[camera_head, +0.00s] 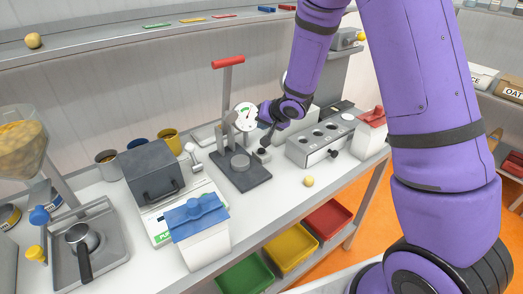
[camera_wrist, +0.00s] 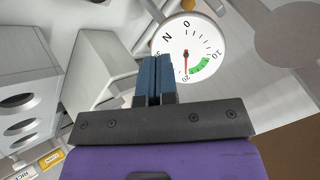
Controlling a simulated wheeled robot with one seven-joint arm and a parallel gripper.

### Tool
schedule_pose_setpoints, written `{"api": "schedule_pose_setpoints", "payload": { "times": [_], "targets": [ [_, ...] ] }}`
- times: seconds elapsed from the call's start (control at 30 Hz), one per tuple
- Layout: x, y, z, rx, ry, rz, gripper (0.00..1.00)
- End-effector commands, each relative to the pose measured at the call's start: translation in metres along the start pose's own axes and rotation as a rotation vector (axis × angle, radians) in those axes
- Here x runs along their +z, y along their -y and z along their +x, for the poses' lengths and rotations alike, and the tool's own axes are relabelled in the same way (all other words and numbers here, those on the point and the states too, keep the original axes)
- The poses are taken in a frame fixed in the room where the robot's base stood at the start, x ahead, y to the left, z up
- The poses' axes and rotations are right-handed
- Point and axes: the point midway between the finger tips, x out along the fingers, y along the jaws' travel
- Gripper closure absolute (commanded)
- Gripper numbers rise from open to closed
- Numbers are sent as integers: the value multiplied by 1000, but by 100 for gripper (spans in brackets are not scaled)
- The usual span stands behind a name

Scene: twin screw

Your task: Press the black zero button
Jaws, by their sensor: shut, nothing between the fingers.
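My gripper (camera_head: 268,138) is shut and empty, pointing down beside the round dial gauge of the press-like stand. In the wrist view its two blue fingers (camera_wrist: 153,64) lie together, just left of and partly over the white dial (camera_wrist: 189,46). The dial (camera_head: 245,116) has a red needle and a green band; the needle points near the 20 mark. The stand has a red-handled lever (camera_head: 229,62) and a dark base (camera_head: 241,171). A small dark block (camera_head: 261,155) sits just below my fingertips; I cannot tell if it is the zero button or if they touch.
A grey box with round holes (camera_head: 320,144) stands right of the stand. A yellow ball (camera_head: 309,181) lies at the counter's front. A white tub with a blue lid (camera_head: 197,221) and a dark-lidded machine (camera_head: 152,173) stand left. Coloured bins (camera_head: 291,247) hang below.

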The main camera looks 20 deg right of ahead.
Motion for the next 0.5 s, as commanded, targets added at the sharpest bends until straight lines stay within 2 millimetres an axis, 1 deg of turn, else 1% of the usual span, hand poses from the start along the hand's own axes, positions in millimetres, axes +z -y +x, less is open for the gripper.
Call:
{"api": "schedule_pose_setpoints", "payload": {
  "times": [0.2,0.5],
  "targets": [
    [16,-15,21,3,3,-1,100],
    [30,-31,41,2,0,0,100]
  ]
}}
